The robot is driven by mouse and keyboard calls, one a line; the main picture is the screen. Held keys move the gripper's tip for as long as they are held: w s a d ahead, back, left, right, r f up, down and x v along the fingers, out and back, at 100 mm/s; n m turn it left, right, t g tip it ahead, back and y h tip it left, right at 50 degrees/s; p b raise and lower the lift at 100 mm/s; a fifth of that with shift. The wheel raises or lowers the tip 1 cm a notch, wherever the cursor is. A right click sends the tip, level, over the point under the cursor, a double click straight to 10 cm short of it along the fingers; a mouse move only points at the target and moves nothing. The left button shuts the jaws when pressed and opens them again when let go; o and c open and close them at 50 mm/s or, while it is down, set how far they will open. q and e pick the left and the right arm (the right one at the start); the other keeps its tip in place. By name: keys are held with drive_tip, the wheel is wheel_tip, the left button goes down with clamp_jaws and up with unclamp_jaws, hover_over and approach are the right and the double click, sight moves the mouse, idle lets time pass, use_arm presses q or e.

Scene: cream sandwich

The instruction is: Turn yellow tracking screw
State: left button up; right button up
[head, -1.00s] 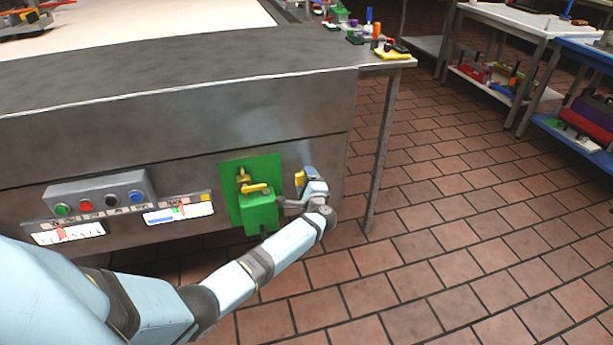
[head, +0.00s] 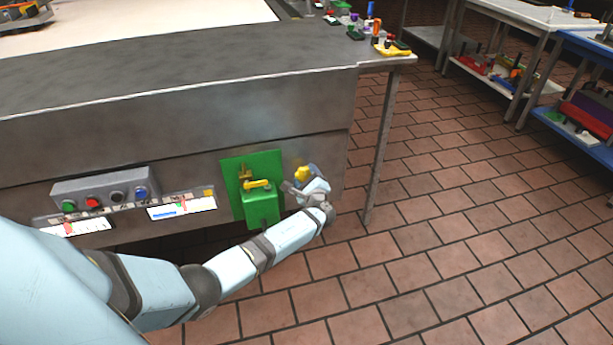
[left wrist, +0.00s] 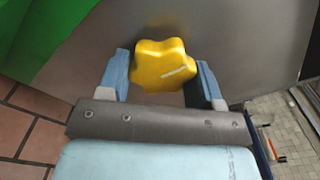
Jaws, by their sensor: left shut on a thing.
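The yellow tracking screw (head: 302,174) is a lobed knob on the steel front panel of the machine, right of a green box. My left gripper (head: 305,180) is at the knob. In the left wrist view the knob (left wrist: 165,65) sits between the two blue fingers of my left gripper (left wrist: 163,72), which is shut on it. A pale line on the knob's face slants slightly up to the right. My right gripper is in neither view.
A green plate and box with a yellow lever (head: 256,184) is just left of the knob. A grey button box (head: 104,187) and white gauges are further left. A table leg (head: 381,150) stands to the right. The tiled floor (head: 450,240) beyond is open.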

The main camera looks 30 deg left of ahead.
use_arm(q)
drive_tip(key=shift+r, duration=0.1)
drive_tip(key=o, duration=0.9)
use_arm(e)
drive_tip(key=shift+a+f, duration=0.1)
use_arm(q)
drive_tip(key=shift+s+d, duration=0.25)
drive_tip(key=shift+d, duration=0.1)
drive_tip(key=shift+p+v, duration=1.35)
drive_tip(key=shift+v, duration=5.05)
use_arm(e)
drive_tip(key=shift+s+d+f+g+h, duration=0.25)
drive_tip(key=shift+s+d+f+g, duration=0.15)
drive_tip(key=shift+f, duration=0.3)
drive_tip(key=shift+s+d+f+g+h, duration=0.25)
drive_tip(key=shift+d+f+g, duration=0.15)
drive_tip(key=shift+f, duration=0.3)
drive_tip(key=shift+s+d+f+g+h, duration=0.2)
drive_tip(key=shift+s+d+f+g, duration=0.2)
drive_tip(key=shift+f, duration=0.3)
use_arm(q)
drive_tip(key=shift+s, duration=0.1)
